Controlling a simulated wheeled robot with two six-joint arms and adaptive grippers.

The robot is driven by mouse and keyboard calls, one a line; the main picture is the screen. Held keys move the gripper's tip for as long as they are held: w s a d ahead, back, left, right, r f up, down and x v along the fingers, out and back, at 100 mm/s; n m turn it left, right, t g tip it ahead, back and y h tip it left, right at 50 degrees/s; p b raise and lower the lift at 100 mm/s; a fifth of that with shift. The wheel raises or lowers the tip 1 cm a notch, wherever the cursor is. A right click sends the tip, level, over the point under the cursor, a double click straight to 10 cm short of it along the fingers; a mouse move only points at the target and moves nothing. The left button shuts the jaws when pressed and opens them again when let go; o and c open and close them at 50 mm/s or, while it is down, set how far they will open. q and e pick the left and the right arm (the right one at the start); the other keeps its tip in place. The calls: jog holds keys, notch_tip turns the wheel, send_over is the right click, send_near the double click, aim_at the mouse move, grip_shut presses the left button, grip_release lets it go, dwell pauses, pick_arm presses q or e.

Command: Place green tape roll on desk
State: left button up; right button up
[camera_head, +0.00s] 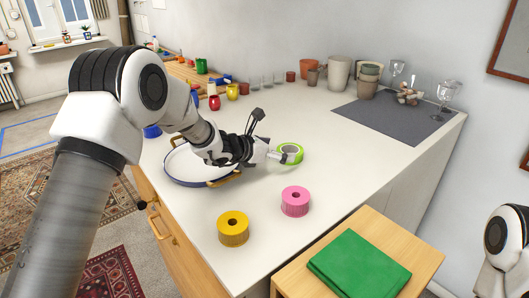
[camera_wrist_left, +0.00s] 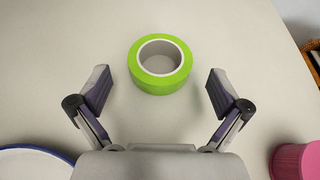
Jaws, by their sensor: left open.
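The green tape roll (camera_head: 290,152) lies flat on the white desk (camera_head: 290,239), just beyond my left gripper (camera_head: 271,148). In the left wrist view the green tape roll (camera_wrist_left: 160,82) sits between and slightly ahead of the two spread fingers. My left gripper (camera_wrist_left: 160,92) is open and empty, with clear space on both sides of the roll. My right gripper is out of view; only part of my right arm shows at the right edge of the head view.
A pink roll (camera_head: 295,207) and a yellow roll (camera_head: 233,235) stand nearer on the desk. A white tray with a blue rim (camera_head: 190,180) lies under my left arm. A green folded cloth (camera_head: 358,265) lies on a wooden stool.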

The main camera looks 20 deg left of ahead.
pick_arm(q)
jog(key=b+v, duration=0.2)
jog(key=v, duration=0.6)
jog(key=shift+s, duration=0.1)
jog(key=shift+s+a, duration=0.15)
jog(key=shift+s, duration=0.05)
jog(key=shift+r, duration=0.1)
